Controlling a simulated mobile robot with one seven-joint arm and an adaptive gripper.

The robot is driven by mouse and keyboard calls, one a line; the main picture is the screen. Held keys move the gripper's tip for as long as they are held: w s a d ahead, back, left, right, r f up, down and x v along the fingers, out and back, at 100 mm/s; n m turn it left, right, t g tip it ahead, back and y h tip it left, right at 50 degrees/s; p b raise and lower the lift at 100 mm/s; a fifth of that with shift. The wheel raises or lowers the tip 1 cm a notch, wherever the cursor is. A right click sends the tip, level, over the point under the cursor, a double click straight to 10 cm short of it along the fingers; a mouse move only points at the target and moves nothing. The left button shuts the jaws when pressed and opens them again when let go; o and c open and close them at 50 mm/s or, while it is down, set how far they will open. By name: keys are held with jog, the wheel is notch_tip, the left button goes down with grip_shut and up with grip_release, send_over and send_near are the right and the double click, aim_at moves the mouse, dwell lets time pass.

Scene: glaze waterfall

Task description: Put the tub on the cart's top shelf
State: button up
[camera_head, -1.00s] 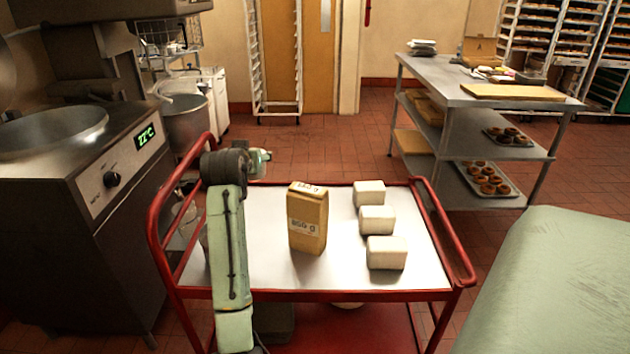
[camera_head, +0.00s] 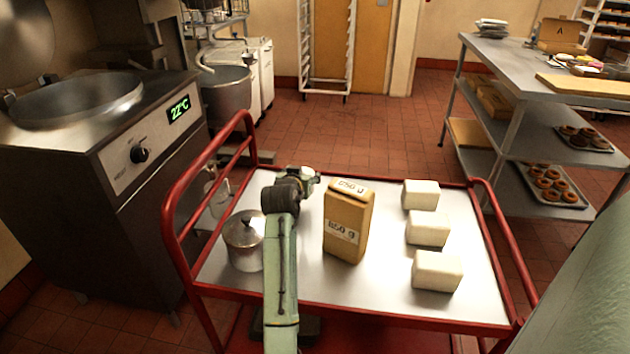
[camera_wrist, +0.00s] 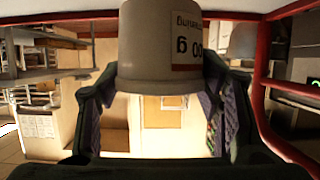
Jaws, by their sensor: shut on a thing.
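The tub (camera_wrist: 150,45) is a pale container with a printed label. It appears upside down in the wrist view, its far end cut off by the top edge. My gripper (camera_wrist: 158,80) is shut on its sides. In the head view my arm hides the gripper and tub. The cart's top shelf (camera_head: 390,285) is a pale metal sheet with a red frame, and my arm crosses above it. The frames do not clearly show whether the tub touches the shelf.
On the shelf stand a lidded metal pot (camera_head: 245,245) left of my arm, a brown paper bag (camera_head: 347,225) right of it, and several white blocks (camera_head: 428,228) further right. A kettle unit (camera_head: 100,140) stands left of the cart. A steel table (camera_head: 520,65) is at the back right.

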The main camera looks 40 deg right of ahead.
jog(key=shift+f+p, duration=0.5)
jog(key=shift+f, duration=2.05)
jog(key=shift+f, duration=0.1)
jog(key=o, duration=1.2)
jog(key=shift+r, duration=0.25)
jog(key=shift+s+a, duration=0.2)
jog(key=shift+a, duration=0.05)
jog(key=b+v, duration=0.2)
jog(key=v, duration=0.9)
jog(key=shift+s+a, duration=0.1)
jog(key=shift+s, duration=0.05)
